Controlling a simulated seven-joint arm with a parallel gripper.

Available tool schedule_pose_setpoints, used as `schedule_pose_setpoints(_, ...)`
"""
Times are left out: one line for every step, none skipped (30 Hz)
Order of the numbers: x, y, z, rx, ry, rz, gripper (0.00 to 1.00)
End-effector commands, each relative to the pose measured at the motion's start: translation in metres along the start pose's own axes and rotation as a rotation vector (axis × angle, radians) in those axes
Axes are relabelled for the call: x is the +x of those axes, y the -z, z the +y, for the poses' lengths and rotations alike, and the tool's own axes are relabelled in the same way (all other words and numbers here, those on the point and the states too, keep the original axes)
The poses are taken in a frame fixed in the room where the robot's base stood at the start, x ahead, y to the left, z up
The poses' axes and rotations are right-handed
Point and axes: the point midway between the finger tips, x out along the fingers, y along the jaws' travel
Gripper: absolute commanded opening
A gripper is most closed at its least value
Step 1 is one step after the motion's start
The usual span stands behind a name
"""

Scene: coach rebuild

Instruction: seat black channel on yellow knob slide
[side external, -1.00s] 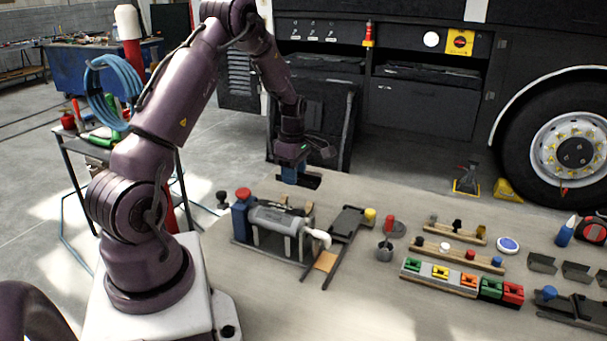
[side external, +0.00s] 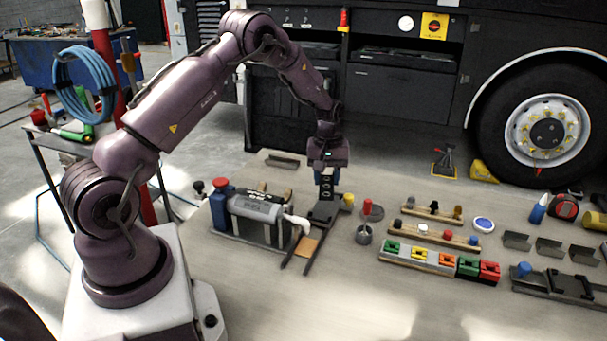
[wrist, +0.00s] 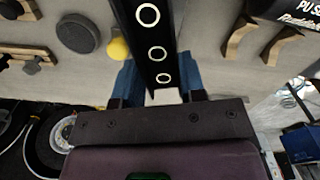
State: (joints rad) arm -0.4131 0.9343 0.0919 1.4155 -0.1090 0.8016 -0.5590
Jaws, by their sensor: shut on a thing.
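My gripper (side external: 326,178) is shut on the black channel (side external: 326,190), a dark strip with a row of pale-ringed holes. In the wrist view, the channel (wrist: 155,22) runs from between my blue fingertips (wrist: 160,85) up past the top edge. The black slide (side external: 322,214) sits on two dark rails, with the yellow knob (side external: 348,200) at its right. The yellow knob (wrist: 118,48) also shows just left of the channel in the wrist view. The channel is over the slide's far end; I cannot tell whether they touch. My fingers hide part of the channel.
A grey cylinder fixture (side external: 256,207) with a white handle stands close left of the slide. A red-knobbed peg (side external: 367,208) and grey cup (side external: 363,235) stand at right. A grey tray (side external: 283,160) lies behind.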

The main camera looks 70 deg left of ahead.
Motion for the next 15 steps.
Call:
schedule_pose_setpoints(-0.002, 0.003, 0.004, 0.078, -0.004, 0.005, 0.14)
schedule_pose_setpoints(-0.004, 0.004, 0.005, 0.121, -0.006, 0.008, 0.14)
schedule_pose_setpoints(-0.005, 0.006, 0.006, 0.171, -0.007, 0.011, 0.14)
schedule_pose_setpoints(-0.006, 0.006, 0.006, 0.203, -0.006, 0.009, 0.14)
schedule_pose_setpoints(-0.006, 0.006, 0.006, 0.23, -0.006, 0.009, 0.14)
schedule_pose_setpoints(-0.007, 0.006, 0.006, 0.261, -0.005, 0.007, 0.14)
schedule_pose_setpoints(-0.006, 0.006, 0.006, 0.279, -0.004, 0.006, 0.14)
schedule_pose_setpoints(-0.006, 0.005, 0.006, 0.293, -0.003, 0.005, 0.14)
schedule_pose_setpoints(-0.006, 0.005, 0.006, 0.306, -0.003, 0.004, 0.14)
schedule_pose_setpoints(-0.005, 0.005, 0.005, 0.313, -0.003, 0.004, 0.14)
schedule_pose_setpoints(-0.003, 0.005, 0.005, 0.318, -0.003, 0.004, 0.14)
schedule_pose_setpoints(-0.001, 0.005, 0.005, 0.321, -0.003, 0.004, 0.14)
schedule_pose_setpoints(0.001, 0.005, 0.005, 0.321, -0.003, 0.004, 0.14)
schedule_pose_setpoints(0.004, 0.005, 0.005, 0.321, -0.003, 0.004, 0.14)
schedule_pose_setpoints(0.007, 0.005, 0.005, 0.32, -0.003, 0.004, 0.14)
